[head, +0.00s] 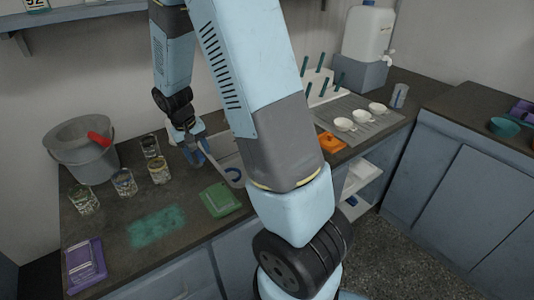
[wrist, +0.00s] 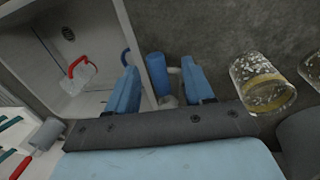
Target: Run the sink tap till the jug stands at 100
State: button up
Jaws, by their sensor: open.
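My gripper (head: 196,150) is at the left edge of the white sink (head: 230,160), mostly behind my arm in the head view. In the wrist view its blue fingers (wrist: 160,85) are open. A blue cylinder (wrist: 157,70), apparently part of the tap, shows between them with a small pale piece beside it; contact cannot be told. The clear jug (wrist: 80,82) with a red handle is in the sink near the drain. Its level and scale cannot be read, and no water stream is visible.
Several glass jars of grains, one a banded jar (wrist: 263,82), stand beside my gripper. An orange item (head: 331,142) and white cups (head: 345,125) are to the right.

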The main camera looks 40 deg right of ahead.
notch_tip(320, 180, up, 13)
jog(key=a, duration=0.2)
jog(key=shift+f, duration=0.2)
dwell(0.4)
jog(key=s+d+r+t, duration=0.1)
jog(key=s+r, duration=0.3)
jog(key=s, duration=0.4)
jog(key=s+d+r+t+y, duration=0.1)
jog(key=s+r+t, duration=0.1)
jog(key=s+r, duration=0.3)
jog(key=s+d+r+t, duration=0.1)
jog(key=s+r, duration=0.4)
jog(key=s, duration=0.6)
jog(key=shift+t+y, duration=0.4)
jog(key=shift+t, duration=0.4)
jog(key=shift+o, duration=0.2)
